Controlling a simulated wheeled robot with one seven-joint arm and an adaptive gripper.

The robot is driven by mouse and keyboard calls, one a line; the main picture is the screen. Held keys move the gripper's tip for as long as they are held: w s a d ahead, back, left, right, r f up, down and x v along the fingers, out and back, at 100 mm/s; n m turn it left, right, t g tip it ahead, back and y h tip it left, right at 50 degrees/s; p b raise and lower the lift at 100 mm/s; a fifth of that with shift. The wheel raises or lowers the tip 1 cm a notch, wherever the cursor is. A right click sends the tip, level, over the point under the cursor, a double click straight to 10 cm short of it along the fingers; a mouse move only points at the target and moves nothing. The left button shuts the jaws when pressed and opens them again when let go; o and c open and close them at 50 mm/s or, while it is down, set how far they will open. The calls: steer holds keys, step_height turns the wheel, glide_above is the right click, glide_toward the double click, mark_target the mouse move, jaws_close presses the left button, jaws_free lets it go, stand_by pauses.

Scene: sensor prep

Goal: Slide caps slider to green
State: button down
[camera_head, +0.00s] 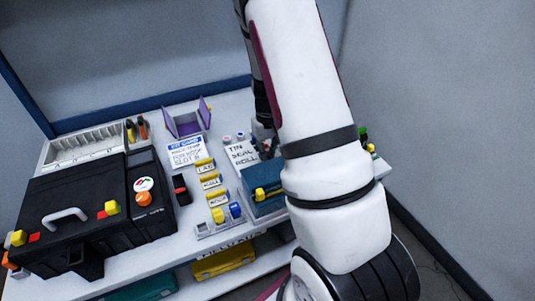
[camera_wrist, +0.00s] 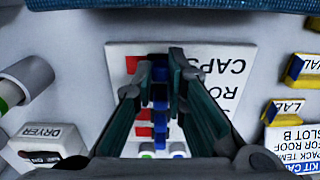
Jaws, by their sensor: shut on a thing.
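In the wrist view a white panel (camera_wrist: 221,107) carries upside-down lettering, with CAPS readable and the other words partly covered. Red marks (camera_wrist: 132,65) sit in a column beside the lettering. My gripper (camera_wrist: 161,66) is over this column, its dark fingers shut on a narrow blue piece (camera_wrist: 160,92), which appears to be the caps slider. The fingers hide much of the slider and its track. I cannot make out a green mark beside CAPS. In the head view the panel (camera_head: 241,153) reads TIN, SEAL, ROLL; my arm covers its right side and the fingertips.
A box labelled DRYER (camera_wrist: 45,145) and a pale cylinder (camera_wrist: 30,78) stand left of the panel in the wrist view. In the head view a black case (camera_head: 72,207) fills the left, and a blue box (camera_head: 262,184) stands near the arm.

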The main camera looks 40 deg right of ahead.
steer(key=shift+s+d, duration=0.2)
steer(key=shift+d, duration=0.5)
steer(key=shift+s+d, duration=0.2)
steer(key=shift+d, duration=0.5)
steer(key=c, duration=1.6)
jaws_free()
steer(key=shift+d, duration=0.15)
step_height(320, 180, up, 12)
